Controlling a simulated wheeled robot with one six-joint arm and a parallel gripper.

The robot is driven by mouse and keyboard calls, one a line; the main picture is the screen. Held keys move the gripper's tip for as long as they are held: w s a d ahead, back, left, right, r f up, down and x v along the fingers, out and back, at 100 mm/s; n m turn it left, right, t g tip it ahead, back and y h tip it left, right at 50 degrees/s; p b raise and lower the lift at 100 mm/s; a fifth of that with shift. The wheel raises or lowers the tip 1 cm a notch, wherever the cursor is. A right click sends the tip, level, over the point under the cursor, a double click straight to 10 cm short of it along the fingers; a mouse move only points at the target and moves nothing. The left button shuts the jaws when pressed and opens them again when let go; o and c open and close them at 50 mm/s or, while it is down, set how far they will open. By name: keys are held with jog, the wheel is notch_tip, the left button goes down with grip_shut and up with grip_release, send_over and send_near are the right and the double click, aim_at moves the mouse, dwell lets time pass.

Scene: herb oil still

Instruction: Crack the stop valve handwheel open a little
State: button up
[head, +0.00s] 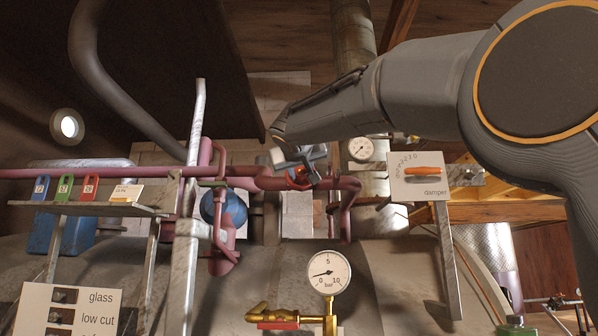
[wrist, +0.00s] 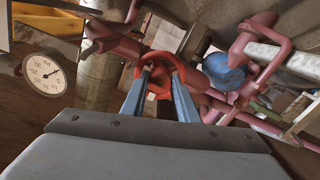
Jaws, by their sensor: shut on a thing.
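The stop valve handwheel is a red-orange ring (wrist: 158,57) on the dull red pipework in the wrist view. In the head view only a small orange-red part of the handwheel (head: 298,174) shows, partly hidden by the jaws. My gripper (head: 303,160) reaches down to it from the upper right. In the wrist view my gripper's two blue-grey fingers (wrist: 160,88) end at the ring and are shut on it. The fingers hide part of the rim, so how far the wheel is turned cannot be told.
A red pipe (head: 110,173) runs across the handwheel's level, with a blue round part (head: 226,207) left of it. A pale upright post (head: 188,240) stands further left. A damper panel (head: 420,178) with an orange handle is at right. A pressure gauge (head: 323,272) stands in front.

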jog(key=n+b, duration=0.1)
jog(key=n, duration=0.3)
jog(key=shift+n, duration=0.4)
jog(key=n, duration=0.4)
jog(key=shift+n, duration=0.4)
jog(key=o, duration=1.1)
jog(key=shift+c, duration=0.2)
jog(key=shift+s, duration=0.1)
